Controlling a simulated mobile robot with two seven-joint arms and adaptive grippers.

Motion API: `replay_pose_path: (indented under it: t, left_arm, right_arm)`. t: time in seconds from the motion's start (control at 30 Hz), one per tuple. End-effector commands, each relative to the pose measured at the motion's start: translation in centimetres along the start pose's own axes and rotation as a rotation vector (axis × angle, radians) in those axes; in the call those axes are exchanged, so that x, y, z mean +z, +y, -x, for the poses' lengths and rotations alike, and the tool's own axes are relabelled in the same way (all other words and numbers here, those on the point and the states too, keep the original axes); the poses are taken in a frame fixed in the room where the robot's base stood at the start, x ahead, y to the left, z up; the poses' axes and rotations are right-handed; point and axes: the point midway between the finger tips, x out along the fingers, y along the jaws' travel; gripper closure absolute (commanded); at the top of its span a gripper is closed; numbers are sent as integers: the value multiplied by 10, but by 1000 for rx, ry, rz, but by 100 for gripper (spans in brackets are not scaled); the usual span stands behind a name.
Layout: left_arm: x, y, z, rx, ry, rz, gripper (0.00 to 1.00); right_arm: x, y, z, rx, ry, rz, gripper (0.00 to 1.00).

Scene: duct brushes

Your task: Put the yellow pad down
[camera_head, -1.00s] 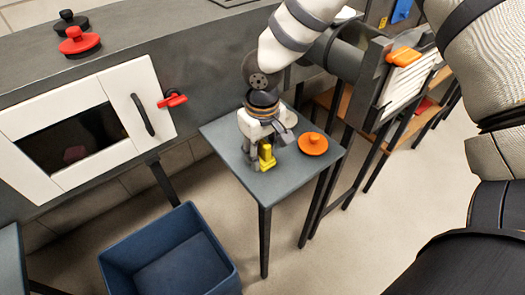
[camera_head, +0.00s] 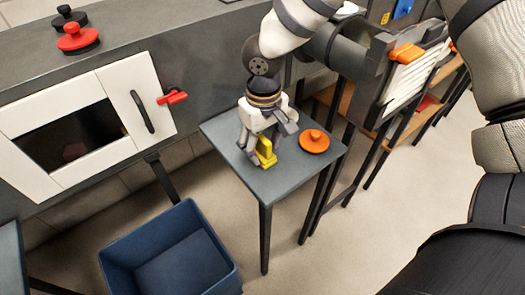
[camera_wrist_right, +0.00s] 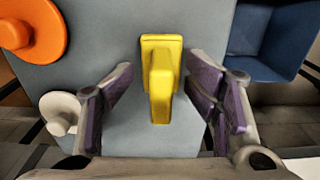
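The yellow pad (camera_head: 267,152), a block with a raised grip, rests on the small grey table (camera_head: 285,186). In the right wrist view the yellow pad (camera_wrist_right: 161,80) lies between the spread fingers of my right gripper (camera_wrist_right: 160,72). Gaps show on both sides of it, so the fingers look clear of it. In the head view my right gripper (camera_head: 259,150) points down over the table and partly hides the pad. My left gripper is in neither view.
An orange round knobbed pad (camera_head: 314,141) lies on the table right of the gripper. A white knobbed piece (camera_wrist_right: 60,112) shows in the wrist view. A blue bin (camera_head: 172,255) stands on the floor at front left. The table's front part is clear.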

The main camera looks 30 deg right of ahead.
Motion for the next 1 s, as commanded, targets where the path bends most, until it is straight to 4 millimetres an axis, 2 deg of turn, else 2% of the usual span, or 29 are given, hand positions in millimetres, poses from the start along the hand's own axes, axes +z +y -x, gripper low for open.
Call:
replay_pose_path:
  t: [0.03,0.1,0.2,0.33,0.5,1.0]
  left_arm:
    - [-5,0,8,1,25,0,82]
    - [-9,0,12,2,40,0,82]
    - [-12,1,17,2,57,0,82]
    - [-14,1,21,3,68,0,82]
    - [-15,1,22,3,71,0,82]
    - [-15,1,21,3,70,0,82]
  right_arm:
    - [-4,0,26,0,23,0,47]
    - [-4,0,48,1,26,0,47]
    - [-3,0,74,1,25,0,47]
    - [-2,0,96,1,20,1,47]
    - [-1,0,106,-1,13,1,47]
    - [-1,0,105,-1,12,1,47]
